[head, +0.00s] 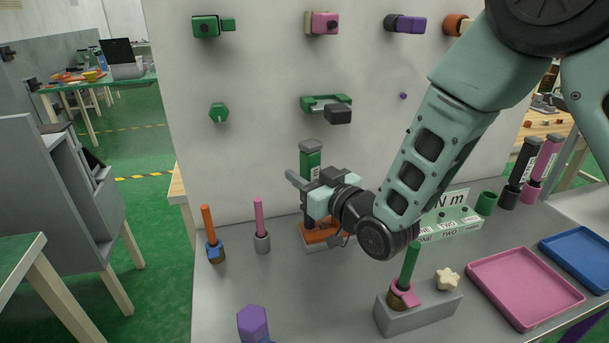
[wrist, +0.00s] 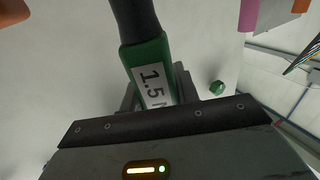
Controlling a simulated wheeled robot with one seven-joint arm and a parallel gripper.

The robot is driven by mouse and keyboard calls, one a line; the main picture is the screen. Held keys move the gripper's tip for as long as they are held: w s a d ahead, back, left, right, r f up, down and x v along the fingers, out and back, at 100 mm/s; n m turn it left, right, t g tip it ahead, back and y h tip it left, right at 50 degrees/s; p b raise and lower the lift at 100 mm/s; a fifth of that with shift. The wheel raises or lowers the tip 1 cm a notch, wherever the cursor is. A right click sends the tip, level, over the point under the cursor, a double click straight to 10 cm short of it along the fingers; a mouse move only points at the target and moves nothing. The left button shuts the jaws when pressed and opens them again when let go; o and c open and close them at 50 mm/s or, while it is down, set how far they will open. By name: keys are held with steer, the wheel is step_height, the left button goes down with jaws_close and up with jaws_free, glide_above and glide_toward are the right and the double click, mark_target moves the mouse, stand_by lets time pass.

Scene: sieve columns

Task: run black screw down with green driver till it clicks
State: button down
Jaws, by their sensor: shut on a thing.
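The green driver (head: 311,167) stands roughly upright near the back wall in the head view, with a grey cap on top. In the wrist view the green driver (wrist: 152,75) shows a white label reading 1.5 and a dark end. My gripper (head: 312,190) is shut on its green body, and the jaws (wrist: 152,98) close around it in the wrist view. Below the driver is an orange block (head: 320,236) on a grey base.
An orange rod (head: 208,222) and a pink rod (head: 259,218) stand left. A grey block (head: 420,312) with a green rod and star knob is in front. At right are black (head: 520,165) and pink drivers (head: 545,160), an empty green holder (head: 486,203) and a pink tray (head: 525,289).

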mark_target(304, 158)
steer(key=shift+f+b, duration=0.75)
steer(key=shift+b, duration=0.05)
stand_by(1.2)
steer(key=shift+r+p, duration=1.35)
steer(key=shift+r, duration=1.3)
steer(key=shift+r, duration=0.1)
